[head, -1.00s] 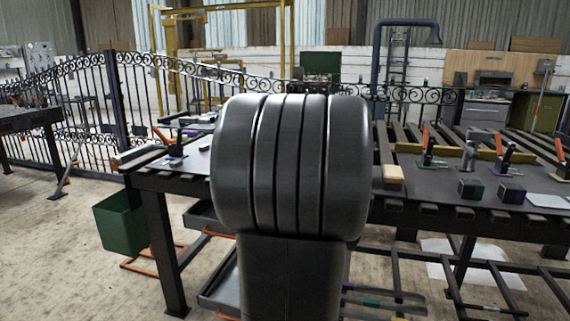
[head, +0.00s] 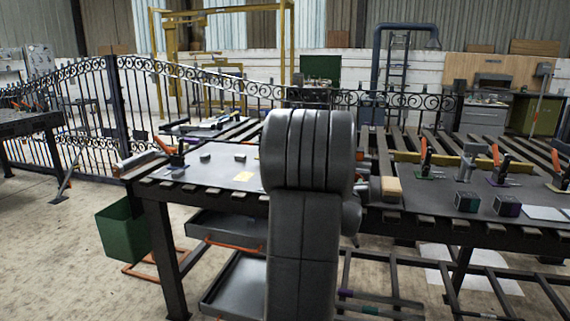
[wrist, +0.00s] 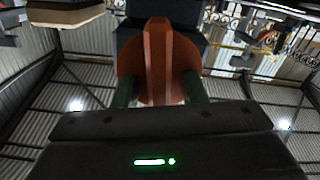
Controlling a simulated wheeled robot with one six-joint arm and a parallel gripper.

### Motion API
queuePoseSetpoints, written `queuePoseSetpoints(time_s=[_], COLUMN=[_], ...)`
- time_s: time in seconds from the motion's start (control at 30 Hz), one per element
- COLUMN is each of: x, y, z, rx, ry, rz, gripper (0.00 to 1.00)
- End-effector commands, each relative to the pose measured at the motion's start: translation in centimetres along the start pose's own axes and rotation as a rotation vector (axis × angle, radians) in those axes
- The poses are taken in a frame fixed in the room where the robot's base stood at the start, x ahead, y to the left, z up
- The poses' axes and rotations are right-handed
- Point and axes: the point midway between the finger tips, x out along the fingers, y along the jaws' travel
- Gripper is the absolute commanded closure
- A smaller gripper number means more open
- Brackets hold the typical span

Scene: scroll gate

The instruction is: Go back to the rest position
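My arm stands upright in the middle of the head view and hides part of the slatted worktable (head: 440,219) behind it. My gripper (wrist: 160,75) is hidden there behind the arm. In the wrist view a dark housing with a green light fills the bottom. Beyond it are an orange ridged part, two dark green posts and a black block. I cannot tell where the fingertips are, or whether they are apart or together. No held object can be made out.
On the table, a wooden block (head: 391,187), dark cubes (head: 467,201) and orange-handled clamps (head: 424,160) sit to the right of the arm. A yellow note (head: 243,177) lies to the left. A scrollwork gate (head: 90,115) stands behind.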

Motion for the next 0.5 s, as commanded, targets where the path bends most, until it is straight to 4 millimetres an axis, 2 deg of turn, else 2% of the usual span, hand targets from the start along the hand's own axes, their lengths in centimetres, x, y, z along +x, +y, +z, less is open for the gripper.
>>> queuePoseSetpoints(time_s=[0.03, 0.4, 0.5], x=[0.0, -0.1, -2.4], y=[0.1, -0.1, -0.2], z=[-0.4, -0.4, 0.0], rx=[-0.033, -0.277, -0.272], ry=[-0.002, -0.002, 0.001], rz=[-0.001, -0.002, -0.001], gripper=[0.62, 0.62, 0.62])
